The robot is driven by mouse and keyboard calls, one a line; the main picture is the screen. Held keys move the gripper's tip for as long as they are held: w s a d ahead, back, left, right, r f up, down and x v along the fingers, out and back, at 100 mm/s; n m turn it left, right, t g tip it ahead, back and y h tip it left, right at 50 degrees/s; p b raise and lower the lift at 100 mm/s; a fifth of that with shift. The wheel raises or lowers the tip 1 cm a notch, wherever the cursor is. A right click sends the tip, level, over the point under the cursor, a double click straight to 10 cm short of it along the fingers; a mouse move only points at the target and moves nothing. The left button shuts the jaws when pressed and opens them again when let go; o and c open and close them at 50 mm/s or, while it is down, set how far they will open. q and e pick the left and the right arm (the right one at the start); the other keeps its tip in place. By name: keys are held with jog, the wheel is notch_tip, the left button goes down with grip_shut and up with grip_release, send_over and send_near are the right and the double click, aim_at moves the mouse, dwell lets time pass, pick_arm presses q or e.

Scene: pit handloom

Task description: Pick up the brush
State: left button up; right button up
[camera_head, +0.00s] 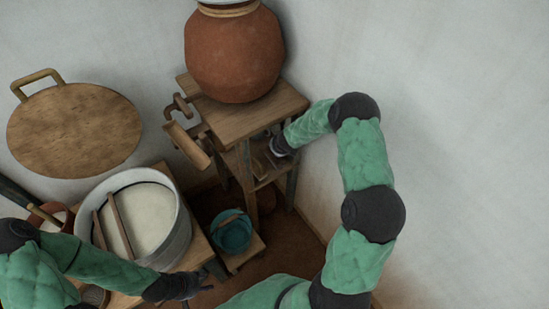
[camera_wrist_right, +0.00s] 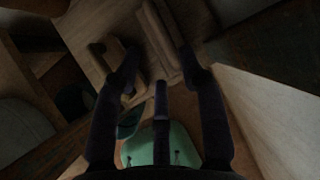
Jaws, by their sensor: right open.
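My right gripper (camera_head: 279,147) reaches into the small wooden stand, at its lower shelf (camera_head: 262,172). In the right wrist view its dark fingers (camera_wrist_right: 160,66) are spread, with pale wooden pieces just beyond them. One is a long wooden piece (camera_wrist_right: 160,38) near the right finger; another (camera_wrist_right: 112,72) has a handle-like shape by the left finger. Either may be the brush; the dim view does not settle which. I see no firm hold on either. My left gripper (camera_head: 190,286) is beside the low table at the bottom, its fingers apart and empty.
A large clay pot (camera_head: 235,52) stands on the stand's top (camera_head: 283,103). A metal tub (camera_head: 178,240) of pale contents, with sticks across it, is on the low table (camera_head: 193,259). A teal bucket (camera_head: 231,233) stands between. The white wall is close on the right.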

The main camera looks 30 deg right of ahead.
aim_at(279, 163)
jog(key=shift+x, duration=1.2)
jog(key=b+x, duration=0.2)
jog(key=x, duration=0.1)
jog(key=shift+f, duration=0.35)
jog(key=shift+x, duration=0.8)
jog(key=shift+w+r, duration=0.1)
grip_shut()
